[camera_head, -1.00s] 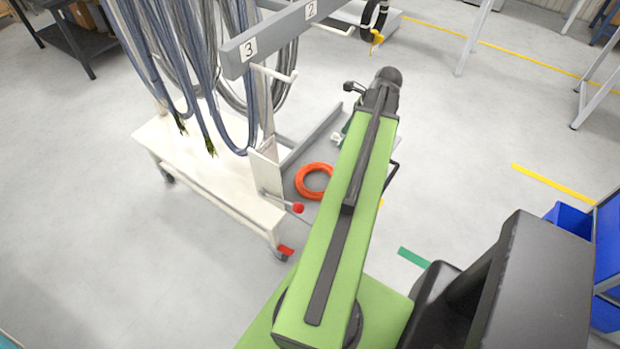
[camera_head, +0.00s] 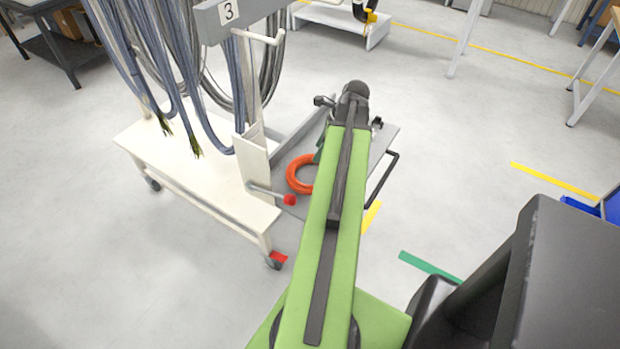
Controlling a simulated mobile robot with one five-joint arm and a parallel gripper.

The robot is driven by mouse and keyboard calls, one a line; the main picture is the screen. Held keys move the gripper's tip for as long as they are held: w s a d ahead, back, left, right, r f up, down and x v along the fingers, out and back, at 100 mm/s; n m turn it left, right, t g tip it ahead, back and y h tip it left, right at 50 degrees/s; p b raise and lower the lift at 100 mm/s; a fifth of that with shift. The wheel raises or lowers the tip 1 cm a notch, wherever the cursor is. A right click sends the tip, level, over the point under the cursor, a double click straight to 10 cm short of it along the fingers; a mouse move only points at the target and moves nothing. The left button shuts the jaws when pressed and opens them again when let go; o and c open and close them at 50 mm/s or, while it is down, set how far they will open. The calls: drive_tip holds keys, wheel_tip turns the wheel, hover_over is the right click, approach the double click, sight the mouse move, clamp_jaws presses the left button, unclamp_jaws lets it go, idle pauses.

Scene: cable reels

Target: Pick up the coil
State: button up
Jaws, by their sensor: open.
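An orange coil (camera_head: 292,177) lies flat on a low grey platform, just left of my green arm. The arm covers the coil's right side. My arm reaches forward over the platform, and its dark far joint is beyond the coil in the picture. My gripper does not show; the arm hides what is below it, so I cannot tell how far it is from the coil.
The grey platform (camera_head: 377,146) has a dark handle at its right. A white cable rack (camera_head: 190,180) hung with grey-blue cables stands close on the left. A lever with a red knob (camera_head: 289,200) sticks out near the coil. Open floor lies to the right.

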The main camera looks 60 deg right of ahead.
drive_tip(key=b+x, duration=0.2)
drive_tip(key=x, duration=0.2)
drive_tip(key=shift+r, duration=0.15)
clamp_jaws()
idle(1.1)
